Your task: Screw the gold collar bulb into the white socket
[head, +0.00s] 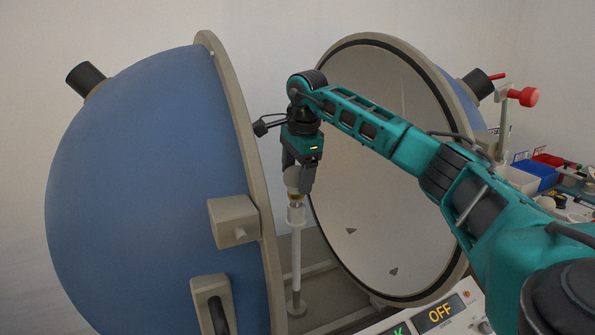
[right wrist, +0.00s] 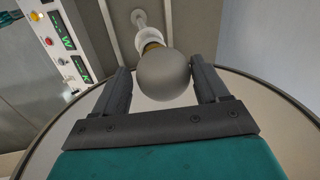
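The bulb (head: 292,179) has a frosted round globe and a gold collar (head: 295,195). It is upright over the white socket (head: 296,214), which tops a thin white post. The collar is at the socket's mouth; how deep it sits I cannot tell. My right gripper (head: 298,183) points down with its fingers on either side of the globe. The collar (right wrist: 152,46) shows just before the socket (right wrist: 144,27). My left gripper is out of view.
A blue half-sphere (head: 140,190) stands close at the left, its rim beside the post. An open half with a pale inner face (head: 370,130) stands behind on the right. A panel (head: 440,312) reads OFF at the bottom. Blue (head: 535,170) and red bins are far right.

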